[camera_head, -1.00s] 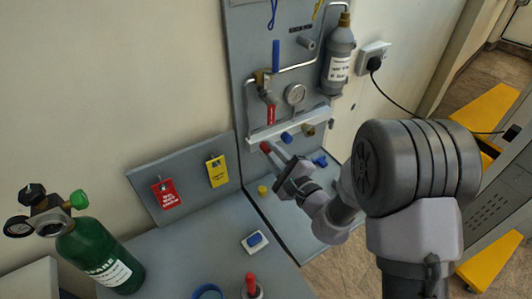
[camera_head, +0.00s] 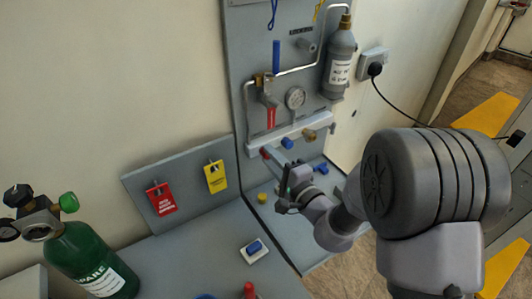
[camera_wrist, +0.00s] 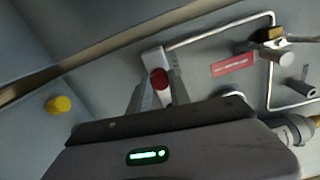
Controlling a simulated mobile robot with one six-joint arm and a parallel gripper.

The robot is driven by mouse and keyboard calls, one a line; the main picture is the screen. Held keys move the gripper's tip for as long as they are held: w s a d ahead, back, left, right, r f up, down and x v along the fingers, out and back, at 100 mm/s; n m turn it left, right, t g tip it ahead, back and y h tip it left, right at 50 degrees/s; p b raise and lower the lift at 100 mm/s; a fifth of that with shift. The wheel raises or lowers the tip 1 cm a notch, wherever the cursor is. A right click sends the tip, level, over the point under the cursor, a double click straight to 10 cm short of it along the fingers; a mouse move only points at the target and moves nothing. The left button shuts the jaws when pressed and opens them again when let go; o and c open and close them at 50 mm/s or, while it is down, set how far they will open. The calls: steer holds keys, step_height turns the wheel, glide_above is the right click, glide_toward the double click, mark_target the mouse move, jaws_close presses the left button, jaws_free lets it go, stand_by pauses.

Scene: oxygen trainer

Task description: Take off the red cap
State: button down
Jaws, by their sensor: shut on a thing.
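The red cap (camera_head: 264,153) shows at the left end of the white manifold bar (camera_head: 255,142), low on the grey upright panel. In the wrist view the red cap (camera_wrist: 160,79) is between the two fingers of my gripper (camera_wrist: 158,88), in front of the end of the white bar (camera_wrist: 150,58). My gripper (camera_head: 267,154) reaches up from the lower right and is shut on the cap. The contact between cap and bar is hidden, so I cannot tell if they are apart.
A blue cap (camera_head: 287,142) and a brass fitting (camera_head: 309,135) are beside it along the bar. A green cylinder (camera_head: 88,262) stands at left.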

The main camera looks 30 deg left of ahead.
steer(key=shift+n, duration=0.8)
steer(key=n, duration=0.3)
steer(key=n, duration=0.8)
steer(key=c, duration=1.2)
jaws_free()
steer(key=shift+s+d, duration=0.1)
steer(key=shift+d, duration=0.05)
